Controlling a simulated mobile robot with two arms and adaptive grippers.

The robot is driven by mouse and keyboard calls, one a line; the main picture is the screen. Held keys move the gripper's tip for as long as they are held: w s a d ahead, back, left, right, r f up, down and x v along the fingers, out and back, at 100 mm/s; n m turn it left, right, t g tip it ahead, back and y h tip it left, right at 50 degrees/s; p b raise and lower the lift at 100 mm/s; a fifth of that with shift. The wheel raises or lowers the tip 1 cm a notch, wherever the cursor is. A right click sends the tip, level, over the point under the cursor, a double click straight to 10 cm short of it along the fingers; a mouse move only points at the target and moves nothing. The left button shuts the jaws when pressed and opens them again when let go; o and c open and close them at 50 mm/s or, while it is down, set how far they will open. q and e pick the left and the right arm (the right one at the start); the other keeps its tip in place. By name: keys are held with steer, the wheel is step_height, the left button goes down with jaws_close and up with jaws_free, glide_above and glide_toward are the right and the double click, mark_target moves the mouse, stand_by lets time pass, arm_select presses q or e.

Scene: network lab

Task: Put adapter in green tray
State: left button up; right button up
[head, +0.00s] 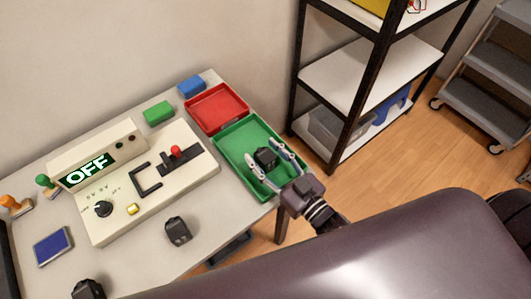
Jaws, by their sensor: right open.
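The green tray (236,146) lies at the right end of the table, next to a red tray. A black adapter (265,157) is in or just over the green tray, between the fingers of my right gripper (267,162). The fingers are spread apart, with one on each side of the adapter. I cannot tell whether the adapter touches the tray floor. Another black adapter (178,231) sits on the table near its front edge. A further black adapter (88,289) is at the bottom left, partly cut off. My left gripper is not in view.
A red tray (217,108) lies behind the green one. A test panel (150,185) with an OFF display (87,171) fills the middle of the table. Green (158,111) and blue (191,87) blocks stand behind it. A shelf rack (372,70) stands right of the table.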

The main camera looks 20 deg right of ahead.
steer(key=shift+r, duration=0.15)
steer(key=b+v, duration=0.1)
steer(key=v, duration=1.1)
